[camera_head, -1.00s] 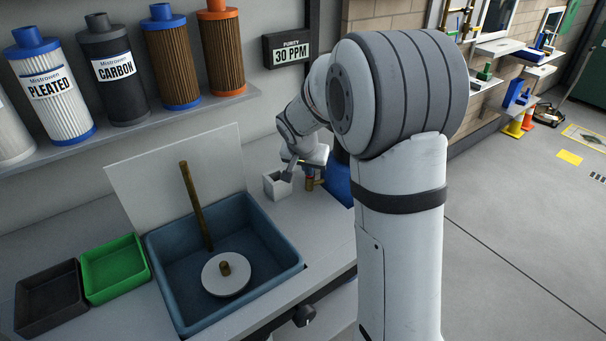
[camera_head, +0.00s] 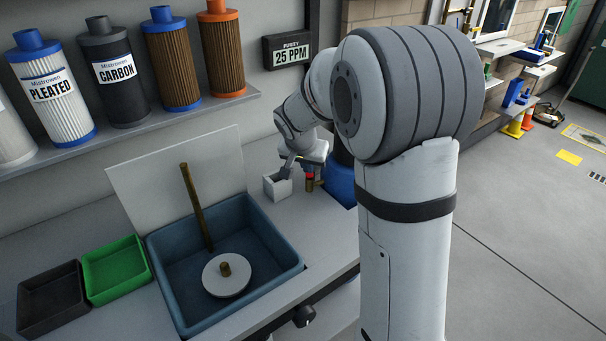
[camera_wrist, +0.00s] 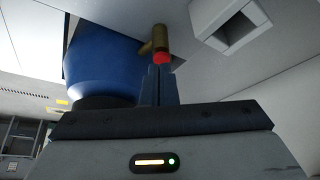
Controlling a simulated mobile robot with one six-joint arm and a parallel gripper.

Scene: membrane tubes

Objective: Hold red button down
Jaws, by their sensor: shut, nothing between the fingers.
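The red button (camera_wrist: 162,57) sits on a small brass fitting (camera_wrist: 158,40) in the wrist view. It also shows as a small red spot in the head view (camera_head: 310,175), above the brass fitting. My gripper (camera_wrist: 161,68) is shut with nothing between its fingers. Its fingertips are right at the red button and appear to touch it; I cannot tell how far the button is pressed. In the head view my arm hides part of this spot. A wall display (camera_head: 290,54) reads "PURITY 25 PPM".
A white open box (camera_head: 277,187) stands just left of the fitting. A blue rounded container (camera_head: 341,182) is just right of it. A blue sink (camera_head: 285,262), a green tray (camera_head: 115,270) and a dark tray (camera_head: 50,300) lie left. Filter cartridges stand on a shelf (camera_head: 150,125).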

